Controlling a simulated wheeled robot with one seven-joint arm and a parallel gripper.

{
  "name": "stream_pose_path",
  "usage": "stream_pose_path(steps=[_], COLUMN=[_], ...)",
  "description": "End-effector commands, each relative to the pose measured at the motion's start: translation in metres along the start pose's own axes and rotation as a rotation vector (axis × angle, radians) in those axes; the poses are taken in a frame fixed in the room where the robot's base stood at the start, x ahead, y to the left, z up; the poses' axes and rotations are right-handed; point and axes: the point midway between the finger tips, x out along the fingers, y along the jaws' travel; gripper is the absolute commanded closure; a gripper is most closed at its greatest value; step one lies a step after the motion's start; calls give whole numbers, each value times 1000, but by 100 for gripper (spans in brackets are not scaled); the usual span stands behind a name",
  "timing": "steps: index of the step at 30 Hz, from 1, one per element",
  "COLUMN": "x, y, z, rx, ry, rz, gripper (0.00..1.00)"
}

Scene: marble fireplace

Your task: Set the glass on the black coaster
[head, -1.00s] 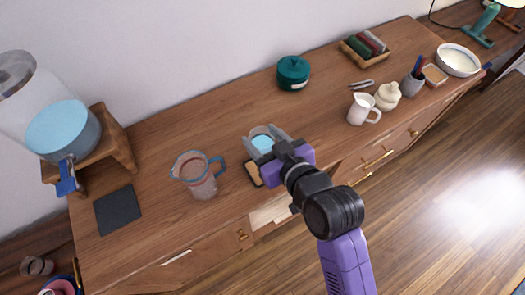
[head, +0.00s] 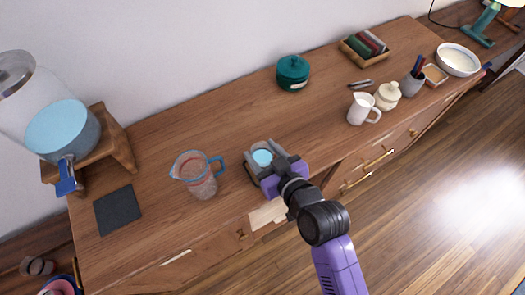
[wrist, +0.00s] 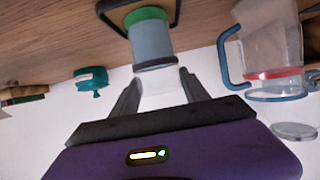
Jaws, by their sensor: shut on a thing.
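My gripper (head: 264,158) is shut on the glass, its fingers on either side. The glass (head: 262,156) is clear with pale blue contents. In the wrist view, which looks upside down, the glass (wrist: 152,48) has a green end toward the wood, and my gripper (wrist: 158,88) has a finger on each side. I cannot tell whether its base touches anything. A dark-rimmed tan piece (head: 250,172) lies partly hidden behind or under it. The black coaster (head: 117,210), a flat dark square, lies bare at the left end of the cabinet top, well left of my gripper.
A clear pitcher (head: 197,178) with a blue handle stands between glass and coaster. A blue pot (head: 63,133) on a wooden stand (head: 115,140) is behind the coaster. A teal lidded pot (head: 293,73) is at the back. A white jug (head: 362,108) stands right.

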Motion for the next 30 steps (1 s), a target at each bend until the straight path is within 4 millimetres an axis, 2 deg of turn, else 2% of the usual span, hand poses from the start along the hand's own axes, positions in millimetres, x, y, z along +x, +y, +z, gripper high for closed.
stream_pose_path(steps=[1,4,17,20,30], x=[1,0,-3,-16,-84], y=[0,0,0,0,0], z=[2,1,-2,0,1], rx=[0,0,0,1,0], ry=[0,0,-1,-1,-2], rz=[0,0,0,1,1], gripper=[45,25,25,25,25])
